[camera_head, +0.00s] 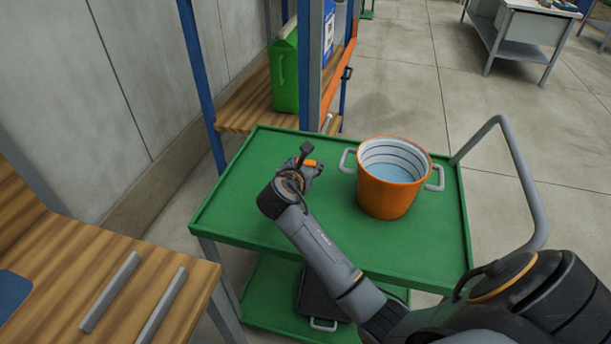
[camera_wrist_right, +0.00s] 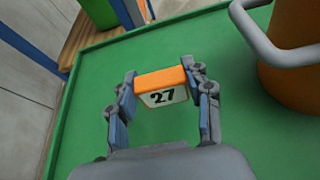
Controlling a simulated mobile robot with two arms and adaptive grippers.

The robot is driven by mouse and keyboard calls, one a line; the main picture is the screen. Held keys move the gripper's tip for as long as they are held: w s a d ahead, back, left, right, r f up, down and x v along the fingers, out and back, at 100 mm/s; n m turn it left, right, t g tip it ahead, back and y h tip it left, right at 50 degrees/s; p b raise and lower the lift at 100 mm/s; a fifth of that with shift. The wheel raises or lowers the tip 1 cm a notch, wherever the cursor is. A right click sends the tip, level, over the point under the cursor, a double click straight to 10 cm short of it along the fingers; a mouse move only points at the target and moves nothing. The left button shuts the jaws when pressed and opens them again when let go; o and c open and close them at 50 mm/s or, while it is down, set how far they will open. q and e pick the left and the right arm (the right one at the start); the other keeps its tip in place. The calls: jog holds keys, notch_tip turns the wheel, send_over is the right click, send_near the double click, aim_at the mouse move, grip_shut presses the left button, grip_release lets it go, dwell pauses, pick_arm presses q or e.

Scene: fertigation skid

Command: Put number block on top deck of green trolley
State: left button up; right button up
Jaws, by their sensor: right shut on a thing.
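The number block (camera_wrist_right: 160,87) is orange with a white face marked 27. My right gripper (camera_wrist_right: 161,90) is shut on it, one finger on each side. In the head view the right gripper (camera_head: 305,167) is over the left part of the green trolley's top deck (camera_head: 255,217), with a bit of the orange block (camera_head: 309,162) showing. I cannot tell whether the block touches the deck or is held just above it. My left gripper is not in view.
An orange pot (camera_head: 389,190) with metal handles stands on the deck right of the gripper; its handle is near in the wrist view (camera_wrist_right: 275,45). A shelf with a green can (camera_head: 285,75) stands behind. A wooden bench (camera_head: 70,270) is at left. The deck's left part is clear.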

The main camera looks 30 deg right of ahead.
jog(key=shift+w+d+f, duration=0.3)
jog(key=shift+w+f, duration=0.35)
jog(key=shift+f, duration=0.25)
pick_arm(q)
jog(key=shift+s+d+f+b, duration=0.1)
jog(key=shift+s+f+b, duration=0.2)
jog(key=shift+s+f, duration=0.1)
pick_arm(e)
jog(key=shift+w+f, duration=0.1)
jog(key=shift+f, duration=1.5)
jog(key=shift+f, duration=0.1)
jog(key=o, duration=1.1)
jog(key=shift+f, duration=0.1)
jog(key=shift+o, duration=0.2)
jog(key=shift+r, duration=0.25)
jog(key=p+v, duration=0.1)
jog(key=v, duration=1.1)
jog(key=shift+f, duration=0.1)
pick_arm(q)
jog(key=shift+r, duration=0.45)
